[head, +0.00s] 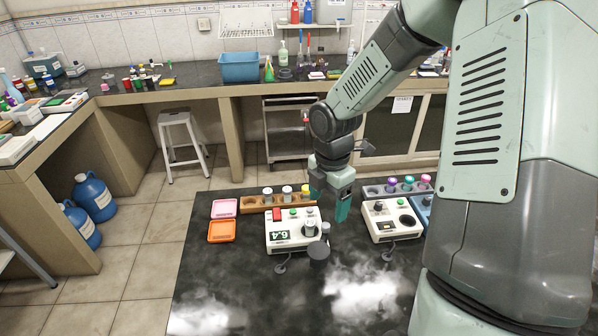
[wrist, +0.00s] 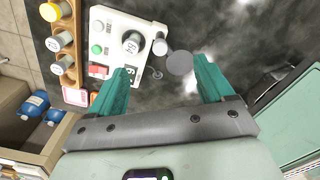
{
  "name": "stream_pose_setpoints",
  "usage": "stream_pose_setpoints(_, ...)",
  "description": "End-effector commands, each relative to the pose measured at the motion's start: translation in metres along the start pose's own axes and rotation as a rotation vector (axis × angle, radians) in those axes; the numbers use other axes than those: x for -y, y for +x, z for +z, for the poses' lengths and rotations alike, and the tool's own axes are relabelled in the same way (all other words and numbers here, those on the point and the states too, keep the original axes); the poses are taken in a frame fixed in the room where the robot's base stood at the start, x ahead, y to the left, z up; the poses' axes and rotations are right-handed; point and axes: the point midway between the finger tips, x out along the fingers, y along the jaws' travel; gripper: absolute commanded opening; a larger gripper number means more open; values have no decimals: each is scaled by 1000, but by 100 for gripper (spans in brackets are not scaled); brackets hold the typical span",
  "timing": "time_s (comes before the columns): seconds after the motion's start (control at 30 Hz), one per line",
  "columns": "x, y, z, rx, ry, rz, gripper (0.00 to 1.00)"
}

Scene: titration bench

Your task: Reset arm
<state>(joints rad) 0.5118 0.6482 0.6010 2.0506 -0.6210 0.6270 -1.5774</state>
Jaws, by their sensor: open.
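My gripper (head: 343,212) hangs over the black bench, between the two white instruments. In the wrist view its two teal fingers (wrist: 164,70) are spread apart with nothing between them. The left white instrument (head: 280,240) has a display reading 6.4, a red switch and a green knob; it also shows in the wrist view (wrist: 112,24). A grey-capped vial (head: 310,227) stands on it, and a grey cylinder (head: 325,231) is at its right side. A dark round disc (head: 318,250) is in front of that cylinder.
A wooden rack (head: 249,206) holds vials with white and yellow caps. Another rack (head: 370,190) holds purple, green and pink caps. Pink (head: 229,209) and orange (head: 221,231) trays lie at left. The front of the black bench (head: 260,300) is clear.

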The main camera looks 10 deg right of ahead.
Motion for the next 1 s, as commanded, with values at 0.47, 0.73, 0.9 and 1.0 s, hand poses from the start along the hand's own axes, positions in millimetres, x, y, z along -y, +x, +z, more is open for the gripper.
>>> stream_pose_setpoints(0.47,51,-111,-5,224,573,37,81)
stream_pose_setpoints(0.73,113,-201,-40,236,1215,250,81)
stream_pose_setpoints(0.9,155,-234,-71,84,1603,388,81)
stream_pose_setpoints(1.0,175,-244,-87,-41,1790,435,81)
